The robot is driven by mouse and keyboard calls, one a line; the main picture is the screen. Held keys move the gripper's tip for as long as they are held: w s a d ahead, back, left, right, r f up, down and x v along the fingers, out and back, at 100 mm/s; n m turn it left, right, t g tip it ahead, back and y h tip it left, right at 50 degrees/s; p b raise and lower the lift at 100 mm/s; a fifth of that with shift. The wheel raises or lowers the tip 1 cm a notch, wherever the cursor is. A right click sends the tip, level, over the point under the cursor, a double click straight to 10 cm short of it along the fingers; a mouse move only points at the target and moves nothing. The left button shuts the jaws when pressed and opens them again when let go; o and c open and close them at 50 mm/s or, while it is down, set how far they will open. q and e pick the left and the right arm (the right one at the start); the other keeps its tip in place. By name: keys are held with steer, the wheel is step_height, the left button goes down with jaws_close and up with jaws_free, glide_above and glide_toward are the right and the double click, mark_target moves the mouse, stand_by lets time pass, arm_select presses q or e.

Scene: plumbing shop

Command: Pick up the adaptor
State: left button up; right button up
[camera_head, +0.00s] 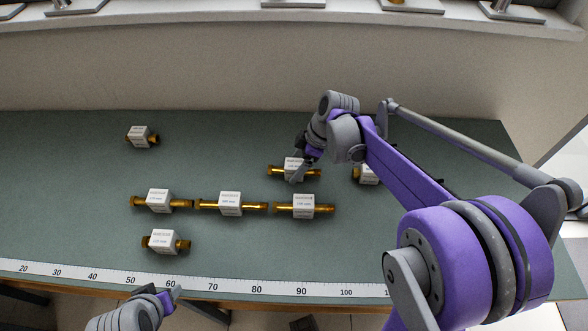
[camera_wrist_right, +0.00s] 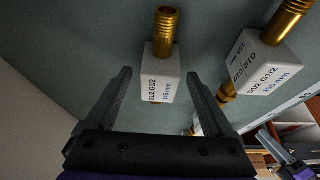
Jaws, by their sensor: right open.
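Several brass threaded adaptors with white label blocks lie on the green table. My right gripper (camera_head: 299,172) is at one adaptor (camera_head: 312,172) in the back middle. In the right wrist view, my right gripper (camera_wrist_right: 159,73) is open, with its fingers on either side of that adaptor's white block (camera_wrist_right: 161,68) and gaps showing on both sides. The block reads G1/2 G1/2, and seemingly 145 mm. My left gripper (camera_head: 172,296) is low at the table's front edge, away from the adaptors; its jaw opening is unclear.
Another adaptor (camera_head: 326,208) lies just in front, and one (camera_head: 369,174) is partly hidden by my right arm. Others include a nearby one (camera_head: 230,204) and a back-left one (camera_head: 139,137). A ruler strip (camera_head: 213,284) runs along the front edge.

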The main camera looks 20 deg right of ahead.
steer(key=shift+x, duration=1.1)
jaws_close()
